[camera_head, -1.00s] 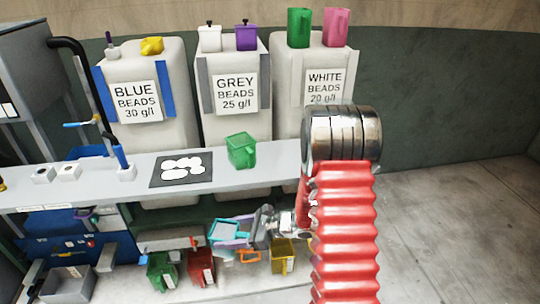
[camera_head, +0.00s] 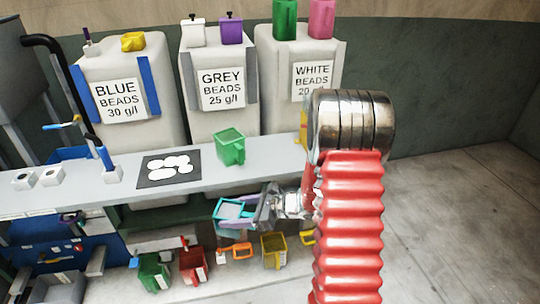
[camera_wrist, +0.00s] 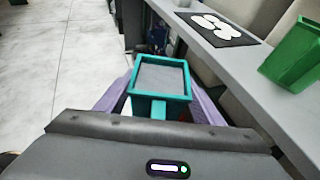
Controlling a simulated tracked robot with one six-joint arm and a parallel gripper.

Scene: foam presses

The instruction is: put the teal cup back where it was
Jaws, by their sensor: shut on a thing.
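The teal cup (camera_head: 230,209) is held by my gripper (camera_head: 256,211) in front of the grey shelf. In the wrist view the teal cup (camera_wrist: 160,82) sits between the purple-sided fingers, its square rim facing up and grey contents inside. Its handle points back toward the gripper body. The cup appears apart from the shelf's front edge.
A green cup (camera_head: 230,148) stands on the grey shelf (camera_head: 100,196), beside a black mat with white discs (camera_head: 168,170). Blue, grey and white bead containers stand behind. The floor at right (camera_head: 450,220) is clear.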

